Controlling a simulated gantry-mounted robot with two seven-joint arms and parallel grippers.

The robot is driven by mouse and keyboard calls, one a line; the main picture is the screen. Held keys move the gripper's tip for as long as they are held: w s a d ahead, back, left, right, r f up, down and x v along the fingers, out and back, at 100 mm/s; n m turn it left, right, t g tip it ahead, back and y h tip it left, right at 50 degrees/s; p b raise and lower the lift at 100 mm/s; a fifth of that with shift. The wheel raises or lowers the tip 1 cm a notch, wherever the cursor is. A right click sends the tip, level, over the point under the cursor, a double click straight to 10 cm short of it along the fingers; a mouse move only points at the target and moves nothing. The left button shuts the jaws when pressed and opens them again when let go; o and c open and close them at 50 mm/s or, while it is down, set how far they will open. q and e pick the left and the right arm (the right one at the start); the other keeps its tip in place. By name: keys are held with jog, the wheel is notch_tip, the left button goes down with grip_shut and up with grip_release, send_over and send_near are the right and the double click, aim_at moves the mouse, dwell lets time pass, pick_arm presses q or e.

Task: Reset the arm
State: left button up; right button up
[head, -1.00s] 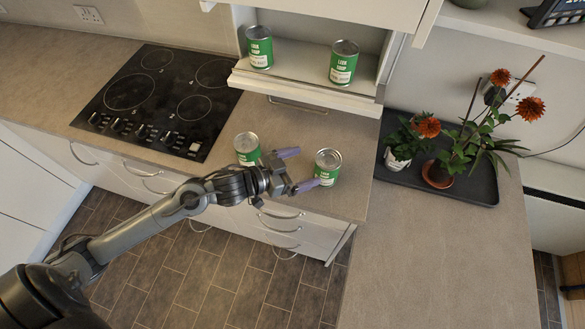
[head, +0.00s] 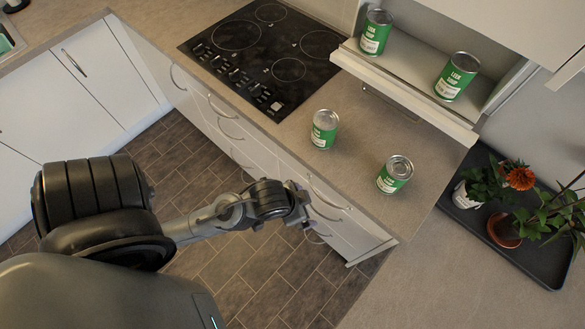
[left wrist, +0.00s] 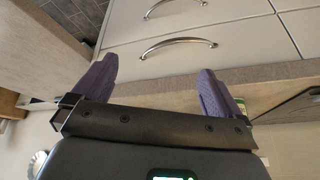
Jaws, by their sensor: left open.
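My left gripper (head: 312,222) hangs in front of the drawer fronts, below and clear of the counter edge. In the left wrist view its two purple fingers (left wrist: 160,85) are spread wide with nothing between them. Two green soup cans stand upright on the counter, one nearer the hob (head: 325,129) and one further right (head: 395,174). Two more green cans stand in the raised cabinet, at its left (head: 376,33) and right (head: 456,77). My right gripper does not show in either view.
A black hob (head: 265,55) is set in the counter (head: 350,165). White drawers with curved handles (left wrist: 178,45) lie close to the gripper. A dark tray (head: 545,262) with potted plants stands at the right. Tiled floor (head: 270,270) is open below.

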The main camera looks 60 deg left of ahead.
pick_arm(q)
jog(key=s, duration=0.1)
jog(key=s+g, duration=0.1)
jog(key=s, duration=0.1)
jog(key=shift+s+d+f+g, duration=0.25)
jog(key=shift+d+g, duration=0.05)
jog(key=shift+d, duration=0.05)
